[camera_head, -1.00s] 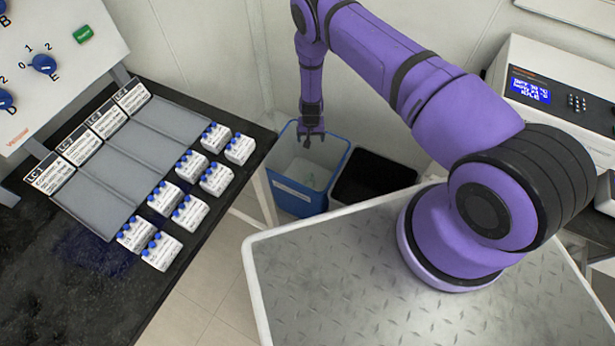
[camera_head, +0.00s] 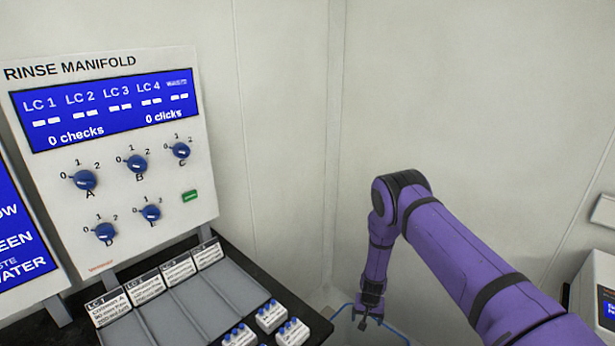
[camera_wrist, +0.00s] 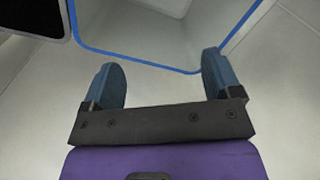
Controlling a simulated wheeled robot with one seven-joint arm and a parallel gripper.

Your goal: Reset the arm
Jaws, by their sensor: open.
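My gripper (camera_head: 369,312) hangs at the end of my purple arm, in the lower right of the head view, above the blue rim of a bin (camera_head: 392,333). In the wrist view my gripper (camera_wrist: 164,82) has its two blue-grey fingers wide apart with nothing between them. The bin's blue rim (camera_wrist: 140,61) crosses the wrist view beyond the fingers. The bin's inside is mostly hidden in the head view.
A rinse manifold panel (camera_head: 115,165) with a blue display and several knobs stands at left. Below it, a grey channelled tray (camera_head: 200,315) and several white blocks with blue caps (camera_head: 270,316) sit on a black bench. Bare walls surround the arm.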

